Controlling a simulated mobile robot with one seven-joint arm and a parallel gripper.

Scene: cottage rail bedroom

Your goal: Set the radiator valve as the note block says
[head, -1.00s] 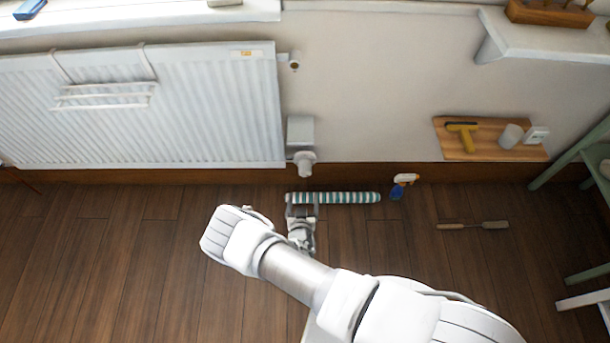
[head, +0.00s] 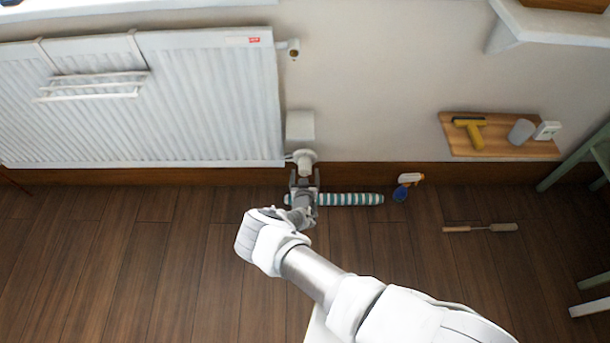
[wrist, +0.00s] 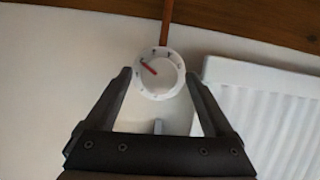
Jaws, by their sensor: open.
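The white radiator valve (head: 304,158) sits low on the wall at the radiator's lower right corner. In the wrist view its round white dial (wrist: 160,74) has a red pointer angled up-left and dark marks around the rim, too small to read. My gripper (head: 304,180) is open just in front of and below the valve. In the wrist view its fingertips (wrist: 158,74) stand on either side of the dial, with a gap showing at least on the right. No note block can be made out.
The white radiator (head: 150,100) is left of the valve. A striped roll (head: 350,199) lies on the floor beside my gripper, with a spray bottle (head: 405,187) and a brush-like tool (head: 480,228) farther right. A wooden shelf (head: 490,146) holds small items.

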